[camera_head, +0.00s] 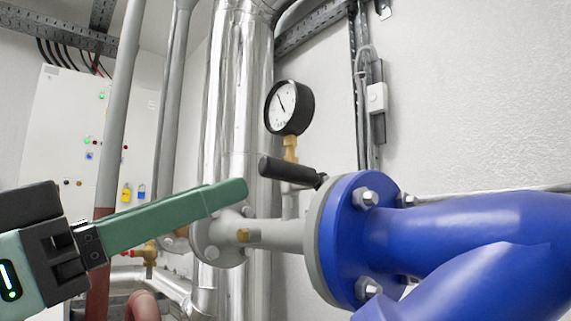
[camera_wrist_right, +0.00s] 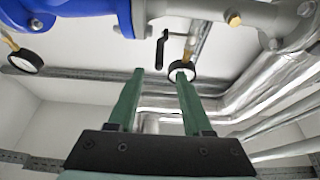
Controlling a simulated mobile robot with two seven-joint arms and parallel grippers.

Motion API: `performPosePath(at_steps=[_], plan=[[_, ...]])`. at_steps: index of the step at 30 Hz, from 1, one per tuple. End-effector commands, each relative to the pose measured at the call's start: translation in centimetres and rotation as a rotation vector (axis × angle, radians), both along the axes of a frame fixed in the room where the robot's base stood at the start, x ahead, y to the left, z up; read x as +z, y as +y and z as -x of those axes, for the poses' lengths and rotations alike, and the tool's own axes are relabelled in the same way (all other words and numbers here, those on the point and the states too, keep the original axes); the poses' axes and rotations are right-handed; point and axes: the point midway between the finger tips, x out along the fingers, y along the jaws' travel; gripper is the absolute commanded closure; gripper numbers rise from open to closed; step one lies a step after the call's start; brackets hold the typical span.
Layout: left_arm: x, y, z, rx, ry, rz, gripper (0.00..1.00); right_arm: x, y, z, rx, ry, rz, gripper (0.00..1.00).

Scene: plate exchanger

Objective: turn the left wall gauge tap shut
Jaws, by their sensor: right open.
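The left wall gauge (camera_head: 288,107) has a white dial and black rim and stands on a brass fitting (camera_head: 291,149). Below it the tap's black lever (camera_head: 287,170) points left and slightly up, by the blue flange. My right gripper (camera_head: 243,193) has green fingers, seen edge-on, with tips left of and a little below the lever's end. In the right wrist view my right gripper (camera_wrist_right: 160,73) is open and empty. The lever (camera_wrist_right: 161,50) shows beyond and between its fingertips, apart from them. The gauge (camera_wrist_right: 188,70) is partly hidden behind the right-hand finger. My left gripper is not in view.
A thick blue pipe (camera_head: 470,225) with a bolted flange lies right of the lever. A silver insulated pipe (camera_head: 235,100) rises behind, and grey pipes and a cabinet (camera_head: 60,140) stand left. A second gauge (camera_wrist_right: 25,62) shows in the right wrist view.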

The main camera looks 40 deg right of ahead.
Motion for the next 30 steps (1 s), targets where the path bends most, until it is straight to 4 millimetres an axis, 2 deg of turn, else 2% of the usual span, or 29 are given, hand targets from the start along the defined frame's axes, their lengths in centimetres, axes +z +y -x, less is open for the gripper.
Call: performPosePath(at_steps=[5,18,24,30], plan=[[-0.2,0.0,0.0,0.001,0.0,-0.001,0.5,0.5,-1.5,-0.2,0.001,0.004,-0.002,0.5],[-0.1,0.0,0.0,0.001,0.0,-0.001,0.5,3.8,-9.4,-0.7,-0.003,0.0,-0.001,0.5],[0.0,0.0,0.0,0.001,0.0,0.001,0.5,4.6,-11.1,-0.9,-0.001,0.003,0.0,0.5],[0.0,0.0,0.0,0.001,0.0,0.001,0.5,4.7,-11.5,-1.0,0.0,0.002,0.001,0.5]])
